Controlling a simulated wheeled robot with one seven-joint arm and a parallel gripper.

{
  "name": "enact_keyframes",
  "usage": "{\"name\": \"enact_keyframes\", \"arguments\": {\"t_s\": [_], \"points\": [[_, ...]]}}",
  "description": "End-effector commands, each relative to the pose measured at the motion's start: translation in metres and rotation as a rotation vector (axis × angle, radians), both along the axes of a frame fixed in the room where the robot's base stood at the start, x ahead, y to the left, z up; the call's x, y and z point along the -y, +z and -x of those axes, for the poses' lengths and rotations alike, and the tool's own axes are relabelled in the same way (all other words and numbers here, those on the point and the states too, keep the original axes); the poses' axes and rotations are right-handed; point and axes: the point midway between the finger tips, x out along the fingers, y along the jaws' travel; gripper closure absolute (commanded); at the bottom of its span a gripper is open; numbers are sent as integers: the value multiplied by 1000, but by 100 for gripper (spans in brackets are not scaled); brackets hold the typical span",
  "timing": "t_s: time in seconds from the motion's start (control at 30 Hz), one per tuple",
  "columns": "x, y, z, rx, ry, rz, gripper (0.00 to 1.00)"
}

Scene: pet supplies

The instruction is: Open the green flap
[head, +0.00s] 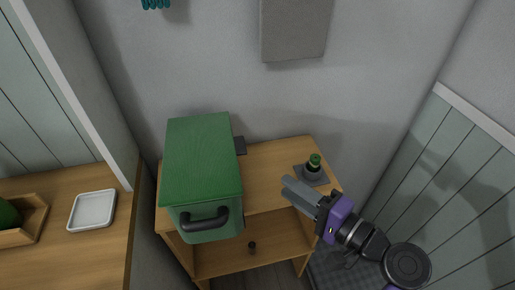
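A green box stands on the left part of a small wooden cabinet. Its flat green top, which looks like a lid or flap (201,158), lies level and looks closed. The front of the box is paler green and bears a black curved handle (204,221). My gripper (286,189) is to the right of the box, over the cabinet's right half and apart from the box. Its two grey fingers lie close together and point left toward the box. Nothing shows between them, but I cannot tell whether they touch.
A dark holder with a green-topped item (314,163) stands at the cabinet's (265,165) back right, close to my gripper. A small dark knob (252,246) shows below. At left, a wooden counter (75,240) holds a white tray (93,210) and a wooden box (33,222).

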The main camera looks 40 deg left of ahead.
Motion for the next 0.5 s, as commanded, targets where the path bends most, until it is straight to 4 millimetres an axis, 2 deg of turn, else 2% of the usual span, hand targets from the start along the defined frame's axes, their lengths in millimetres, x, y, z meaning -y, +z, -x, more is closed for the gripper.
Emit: {"name": "enact_keyframes", "arguments": {"t_s": [0.03,0.1,0.2,0.37,0.5], "points": [[-10,20,-2,1,50,-25,71],[-19,40,0,-3,112,-52,71],[-27,60,2,-8,170,-76,71],[-37,70,5,-11,205,-88,71],[-55,71,6,-10,206,-88,71]]}}
